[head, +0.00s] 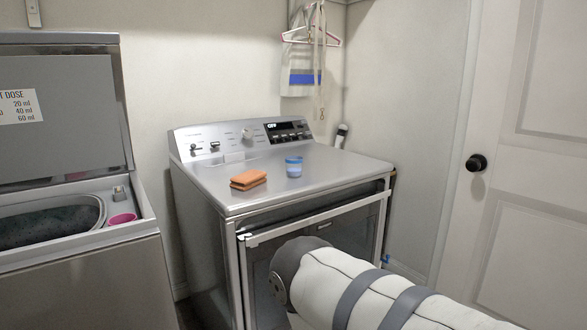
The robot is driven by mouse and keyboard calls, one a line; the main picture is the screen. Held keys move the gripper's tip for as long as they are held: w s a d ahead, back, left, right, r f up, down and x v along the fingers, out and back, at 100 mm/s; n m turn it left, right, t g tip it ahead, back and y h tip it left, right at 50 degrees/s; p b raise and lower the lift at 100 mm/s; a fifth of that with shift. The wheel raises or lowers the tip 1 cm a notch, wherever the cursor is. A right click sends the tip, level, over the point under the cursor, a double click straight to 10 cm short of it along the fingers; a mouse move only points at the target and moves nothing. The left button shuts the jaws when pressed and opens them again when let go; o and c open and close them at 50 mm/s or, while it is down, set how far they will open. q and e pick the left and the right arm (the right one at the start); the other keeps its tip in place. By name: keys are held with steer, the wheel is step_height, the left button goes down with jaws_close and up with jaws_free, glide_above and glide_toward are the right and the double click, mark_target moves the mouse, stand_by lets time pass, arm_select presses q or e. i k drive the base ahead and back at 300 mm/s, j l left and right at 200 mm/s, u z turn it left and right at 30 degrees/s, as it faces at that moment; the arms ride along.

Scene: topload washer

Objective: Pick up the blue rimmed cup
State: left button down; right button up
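The blue rimmed cup (293,167) stands upright on the flat metal top of the silver machine, right of a folded orange cloth. It is small, with blue bands at the rim and lower down. Nothing is holding it. A white and grey link of my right arm reaches in from the lower right, in front of the machine and below its top. My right gripper does not show. My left arm and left gripper are also out of the picture.
The orange cloth (248,179) lies close left of the cup. The silver machine (330,172) has clear top space to the right. An open topload washer (85,270) stands at left, with a pink cup (122,218) in its top. A white door (530,170) is at right.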

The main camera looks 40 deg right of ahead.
mark_target(294, 164)
steer(key=i+j+u, duration=0.2)
steer(key=u, duration=0.25)
steer(key=i+u, duration=0.45)
steer(key=k+z, duration=0.1)
steer(key=z, duration=2.35)
